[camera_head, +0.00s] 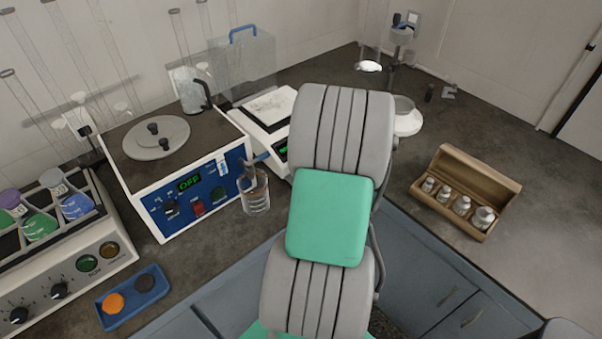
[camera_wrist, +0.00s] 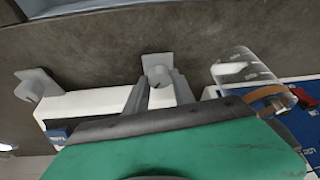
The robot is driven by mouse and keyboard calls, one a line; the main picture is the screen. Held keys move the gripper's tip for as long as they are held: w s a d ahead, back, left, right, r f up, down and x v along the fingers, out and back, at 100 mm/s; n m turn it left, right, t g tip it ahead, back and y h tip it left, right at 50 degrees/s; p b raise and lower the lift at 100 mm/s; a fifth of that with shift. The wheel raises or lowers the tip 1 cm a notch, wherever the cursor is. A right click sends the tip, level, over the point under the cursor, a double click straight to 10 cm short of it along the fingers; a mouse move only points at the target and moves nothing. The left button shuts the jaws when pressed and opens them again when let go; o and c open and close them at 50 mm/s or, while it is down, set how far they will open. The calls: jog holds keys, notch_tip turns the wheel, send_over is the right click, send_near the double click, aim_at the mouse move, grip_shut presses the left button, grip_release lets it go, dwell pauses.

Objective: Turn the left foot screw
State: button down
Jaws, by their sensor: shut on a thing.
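The white balance (camera_head: 280,136) stands on the dark bench behind my arm, and its front foot screws are hidden in the head view. In the wrist view, the balance's white front (camera_wrist: 88,103) shows with two grey foot screws. The left foot screw (camera_wrist: 158,72) is the one nearer the beaker, at the middle of the picture. The other foot screw (camera_wrist: 36,85) is at the picture's left. My gripper (camera_wrist: 161,86) has its two grey fingers on either side of the left foot screw, shut on it. The head view hides my gripper behind my arm.
A glass beaker (camera_wrist: 238,68) is close beside my gripper; it also shows by the blue-fronted bath (camera_head: 200,197) in the head view. A wooden weight box (camera_head: 440,210) lies to the right. A blue tray (camera_head: 133,305) is at front left. The right bench is mostly clear.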

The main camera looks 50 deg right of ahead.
jog(key=shift+m, duration=0.4)
jog(key=c, duration=1.1)
grip_release()
jog(key=v, duration=0.7)
jog(key=shift+s+a+r+b, duration=0.15)
jog(key=shift+r+b, duration=0.2)
jog(key=shift+r, duration=0.05)
